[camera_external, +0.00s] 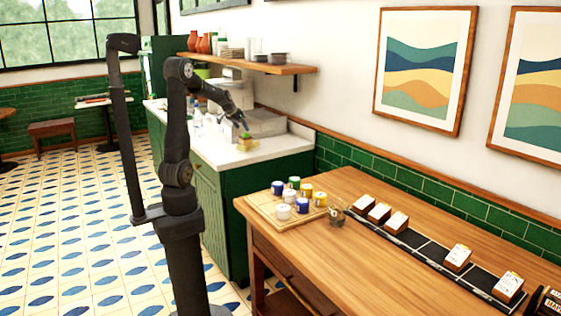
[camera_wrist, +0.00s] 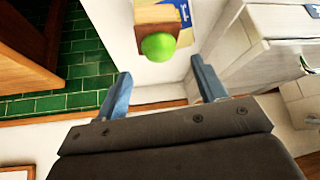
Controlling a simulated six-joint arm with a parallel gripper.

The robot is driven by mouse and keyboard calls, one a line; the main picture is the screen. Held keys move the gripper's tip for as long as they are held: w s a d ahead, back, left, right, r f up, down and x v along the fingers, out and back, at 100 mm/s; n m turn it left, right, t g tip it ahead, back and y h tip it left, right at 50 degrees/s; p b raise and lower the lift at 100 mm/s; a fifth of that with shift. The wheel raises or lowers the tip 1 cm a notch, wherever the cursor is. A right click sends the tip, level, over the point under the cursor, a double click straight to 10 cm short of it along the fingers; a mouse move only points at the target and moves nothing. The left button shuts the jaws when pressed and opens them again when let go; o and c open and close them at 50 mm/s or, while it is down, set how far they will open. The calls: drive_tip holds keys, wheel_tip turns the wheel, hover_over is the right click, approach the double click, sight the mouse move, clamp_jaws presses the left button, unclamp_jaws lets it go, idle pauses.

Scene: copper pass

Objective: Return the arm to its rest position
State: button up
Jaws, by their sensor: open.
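My gripper (camera_external: 243,124) is at the end of my raised arm, over the white counter (camera_external: 218,158) in the external view. In the wrist view my gripper (camera_wrist: 160,88) shows two blue-grey fingers spread wide apart, with nothing between them. A wooden block with a round green thing (camera_wrist: 158,46) on it lies beyond the fingertips.
A wooden shelf (camera_external: 245,63) with pots and dishes hangs above and behind my arm. The wooden table (camera_external: 390,270) at the right holds a tray (camera_external: 262,205) of several cups and a dark strip with cards. Tiled floor (camera_external: 60,230) is open at the left.

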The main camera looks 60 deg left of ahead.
sight(244, 133)
drive_tip(key=x, duration=0.4)
drive_tip(key=shift+w+f, duration=0.1)
drive_tip(key=shift+f, duration=0.35)
drive_tip(key=r, duration=0.5)
drive_tip(key=shift+d+r, duration=0.15)
drive_tip(key=shift+d, duration=0.25)
drive_tip(key=d+r, duration=0.7)
drive_tip(key=d, duration=0.4)
drive_tip(key=w+d+m+h, duration=0.1)
drive_tip(key=w+d+m, duration=0.1)
drive_tip(key=w+d, duration=0.65)
drive_tip(key=w+d+m+h, duration=0.25)
drive_tip(key=w+d, duration=0.35)
drive_tip(key=d, duration=0.6)
drive_tip(key=w+d+f+m, duration=0.1)
drive_tip(key=w+d+m, duration=0.1)
drive_tip(key=d, duration=1.1)
drive_tip(key=w+d+f+m+h, duration=0.1)
drive_tip(key=w+d+m, duration=0.1)
drive_tip(key=d, duration=1.1)
drive_tip(key=shift+w+f+g, duration=0.25)
drive_tip(key=shift+f+g, duration=0.05)
drive_tip(key=shift+m+h, duration=0.25)
